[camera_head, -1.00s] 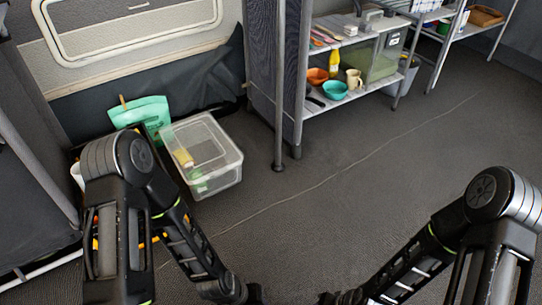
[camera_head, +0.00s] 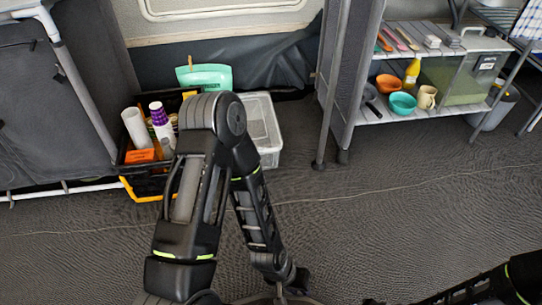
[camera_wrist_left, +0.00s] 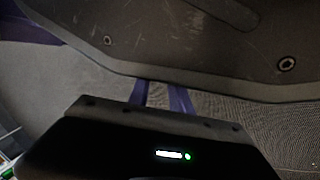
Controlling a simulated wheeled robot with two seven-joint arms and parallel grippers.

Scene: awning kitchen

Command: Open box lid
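A clear plastic box (camera_head: 264,132) stands on the floor by the back wall. My left arm hides its left part, and I cannot make out whether its lid is on. A greenish translucent box (camera_head: 446,82) with a grey top sits on the shelf at right. My left gripper (camera_head: 297,281) is low at the bottom centre, over the floor and apart from both boxes. It is small and dark there, and the left wrist view shows mostly my own parts and two purple strips, so its opening is unclear. My right arm enters at the bottom right; its gripper is not clearly visible.
A black and yellow crate (camera_head: 143,190) with bottles and a white roll stands left of the clear box, partly behind my arm. A shelf (camera_head: 374,116) with bowls, a mug and a yellow bottle is at right. The floor (camera_head: 400,215) in the middle is clear.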

